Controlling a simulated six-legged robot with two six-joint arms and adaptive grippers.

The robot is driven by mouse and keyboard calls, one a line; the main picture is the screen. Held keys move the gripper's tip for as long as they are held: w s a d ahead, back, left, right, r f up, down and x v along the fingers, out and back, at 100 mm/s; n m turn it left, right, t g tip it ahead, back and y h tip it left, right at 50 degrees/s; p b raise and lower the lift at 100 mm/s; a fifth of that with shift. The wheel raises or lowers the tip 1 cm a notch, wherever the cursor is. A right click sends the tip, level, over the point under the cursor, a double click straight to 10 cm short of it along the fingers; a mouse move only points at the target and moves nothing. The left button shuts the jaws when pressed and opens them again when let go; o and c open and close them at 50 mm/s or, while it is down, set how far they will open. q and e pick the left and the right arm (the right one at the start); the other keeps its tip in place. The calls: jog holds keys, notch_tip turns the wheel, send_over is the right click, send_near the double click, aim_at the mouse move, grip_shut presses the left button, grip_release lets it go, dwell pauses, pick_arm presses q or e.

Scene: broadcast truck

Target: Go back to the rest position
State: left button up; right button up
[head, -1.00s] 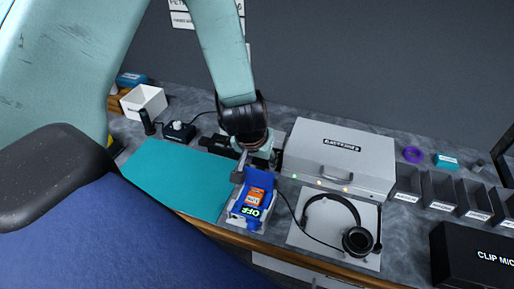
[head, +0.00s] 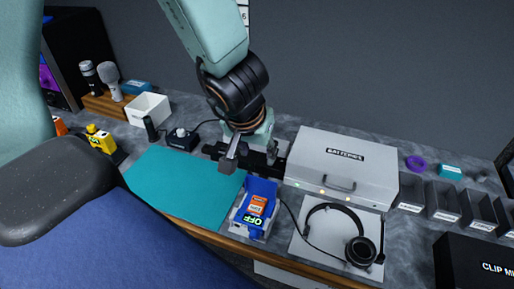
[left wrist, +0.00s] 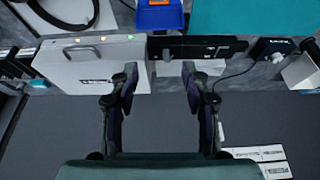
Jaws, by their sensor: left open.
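My left gripper (head: 250,157) is open and empty, pointing down over the back of the counter. It is behind and above the blue device (head: 256,209), apart from it. In the left wrist view my two fingers stand wide apart (left wrist: 160,80) with nothing between them. The blue device has an orange label and a green "OFF" sign; its edge shows at the top of the left wrist view (left wrist: 165,16). My right gripper is not in view.
A grey "BATTERIES" case (head: 342,166) stands right of the gripper. Headphones (head: 360,250) lie on a pale pad in front of it. A teal mat (head: 185,186) lies left. A white box (head: 148,110) and microphones (head: 109,78) stand at the back left. Dark bins (head: 444,202) line the right.

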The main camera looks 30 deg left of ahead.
pick_arm(q)
jog(key=shift+w, duration=0.1)
dwell(0.4)
jog(key=s+f, duration=0.2)
jog(key=f, duration=0.2)
jog(key=s+a+f+g+y, duration=0.1)
jog(key=s+f, duration=0.2)
jog(key=s+a+f+m+g, duration=0.1)
jog(key=s+f, duration=0.1)
jog(key=f, duration=0.2)
jog(key=shift+s+f, duration=0.15)
jog(key=shift+f, duration=0.15)
jog(key=shift+m+g, duration=0.3)
jog(key=shift+g, duration=0.2)
jog(key=s+f, duration=0.4)
jog(key=f, duration=0.1)
jog(key=shift+d, duration=0.15)
jog(key=s+d+f+g+h, duration=0.15)
jog(key=s+d+f, duration=0.35)
jog(key=s+f, duration=0.5)
notch_tip(320, 180, down, 14)
jog(key=s+b, duration=0.2)
jog(key=b, duration=1.4)
jog(key=shift+f+m+b, duration=0.15)
jog(key=shift+m+b, duration=0.15)
jog(key=shift+d+h, duration=0.15)
jog(key=shift+h, duration=0.1)
